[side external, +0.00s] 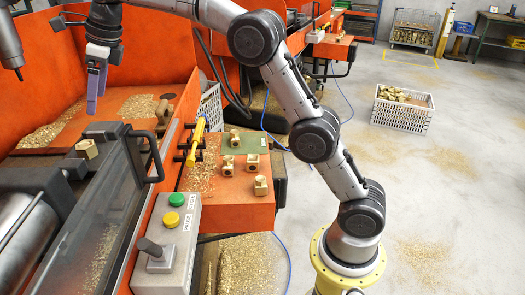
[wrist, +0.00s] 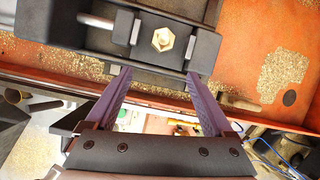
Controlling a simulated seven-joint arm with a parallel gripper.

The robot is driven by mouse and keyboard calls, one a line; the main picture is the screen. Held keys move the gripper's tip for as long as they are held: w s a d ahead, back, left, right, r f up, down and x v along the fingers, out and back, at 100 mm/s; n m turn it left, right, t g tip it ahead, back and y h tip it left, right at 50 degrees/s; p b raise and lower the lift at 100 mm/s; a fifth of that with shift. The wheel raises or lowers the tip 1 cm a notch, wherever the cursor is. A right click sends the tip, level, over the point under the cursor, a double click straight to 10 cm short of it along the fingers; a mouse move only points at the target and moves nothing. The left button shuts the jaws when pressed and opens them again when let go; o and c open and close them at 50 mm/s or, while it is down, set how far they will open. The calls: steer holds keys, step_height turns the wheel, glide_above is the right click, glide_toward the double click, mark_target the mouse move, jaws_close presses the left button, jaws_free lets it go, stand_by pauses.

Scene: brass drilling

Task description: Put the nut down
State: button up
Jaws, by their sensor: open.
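A brass nut (side external: 87,149) sits in the dark clamp fixture (side external: 105,131) on the machine, at the left of the side view. In the wrist view the nut (wrist: 163,39) shows its hexagonal face and hole, in the black fixture (wrist: 205,50). My gripper (side external: 92,108) hangs above the machine bed, fingers pointing down, apart from the nut. In the wrist view my gripper (wrist: 157,75) has its two purple fingers spread, with nothing between them. The nut lies beyond the fingertips.
Several brass pieces (side external: 228,166) stand on the orange side shelf, near a green pad (side external: 240,146). A yellow-handled tool (side external: 195,142) and a button box (side external: 169,240) stand beside the machine. Brass chips (side external: 55,125) litter the bed. A white crate (side external: 402,116) is on the floor.

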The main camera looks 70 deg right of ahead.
steer(key=s+d+r+n+h, duration=0.1)
steer(key=s+d+n, duration=0.1)
steer(key=s+n, duration=0.65)
steer(key=s+d+r+n, duration=0.15)
steer(key=s+n, duration=0.45)
steer(key=s, duration=0.6)
steer(key=s+d+f+n, duration=0.1)
steer(key=s+f+n, duration=0.5)
steer(key=s, duration=0.4)
steer(key=s+d+f+n+t, duration=0.1)
steer(key=s+d+f+n, duration=0.1)
steer(key=s+f+n, duration=0.4)
steer(key=s+n, duration=0.2)
steer(key=s, duration=0.2)
steer(key=shift+s+f+h, duration=0.3)
steer(key=shift+f+h, duration=0.1)
